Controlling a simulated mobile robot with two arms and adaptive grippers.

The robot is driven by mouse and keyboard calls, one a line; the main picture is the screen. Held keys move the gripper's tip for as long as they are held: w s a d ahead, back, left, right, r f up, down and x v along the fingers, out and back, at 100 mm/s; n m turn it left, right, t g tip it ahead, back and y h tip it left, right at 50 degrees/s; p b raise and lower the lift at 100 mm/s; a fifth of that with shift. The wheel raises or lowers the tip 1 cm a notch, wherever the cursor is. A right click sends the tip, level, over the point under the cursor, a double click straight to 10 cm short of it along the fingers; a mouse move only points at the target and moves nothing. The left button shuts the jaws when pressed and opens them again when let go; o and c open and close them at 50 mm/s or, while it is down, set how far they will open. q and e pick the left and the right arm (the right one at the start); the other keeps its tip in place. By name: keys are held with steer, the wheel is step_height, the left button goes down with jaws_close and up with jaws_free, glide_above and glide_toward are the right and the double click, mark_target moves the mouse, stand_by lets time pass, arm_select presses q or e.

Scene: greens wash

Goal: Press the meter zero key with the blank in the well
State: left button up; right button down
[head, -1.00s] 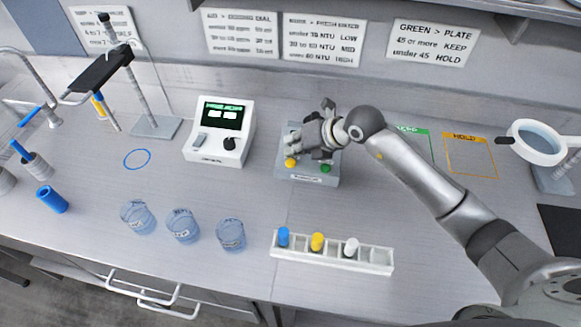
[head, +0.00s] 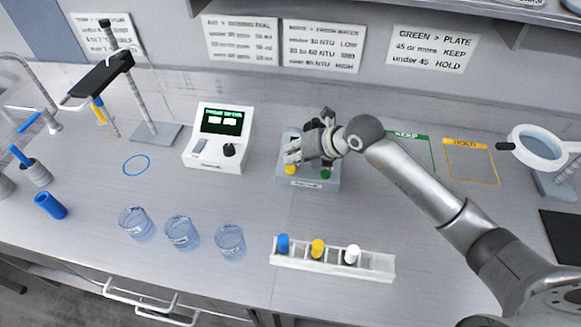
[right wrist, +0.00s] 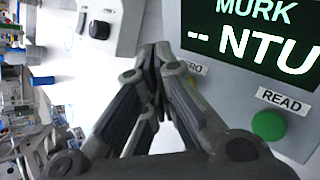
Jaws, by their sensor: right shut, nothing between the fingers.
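The grey meter (head: 308,183) stands mid-bench. Its front shows a yellow key (head: 290,170) on the left and a green key (head: 326,174) on the right. In the right wrist view its screen (right wrist: 250,40) reads "MURK -- NTU", and the green READ key (right wrist: 268,125) shows. The ZERO label (right wrist: 192,67) is partly covered by my fingers. My right gripper (head: 293,156) is shut and empty, just behind the yellow key in the head view; contact cannot be told. It also shows in the right wrist view (right wrist: 157,60). The well and any blank in it are hidden. My left gripper is not in view.
A white dial device (head: 218,140) stands left of the meter. A white rack (head: 380,264) in front holds blue-, yellow- and white-capped vials. Three beakers (head: 181,233) stand front left. The KEEP (head: 415,150) and HOLD (head: 472,165) areas lie to the right, beyond my arm.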

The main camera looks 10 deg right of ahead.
mark_target(293, 166)
stand_by(0.5)
steer(key=shift+f+b, duration=0.35)
steer(key=shift+f, duration=0.1)
steer(key=shift+f+b, duration=0.4)
steer(key=shift+f, duration=0.15)
stand_by(0.5)
stand_by(0.3)
steer(key=shift+r+p, duration=0.65)
steer(key=shift+r, duration=0.3)
steer(key=shift+r+p, duration=1.85)
steer(key=shift+r, duration=0.7)
steer(key=shift+f, duration=0.1)
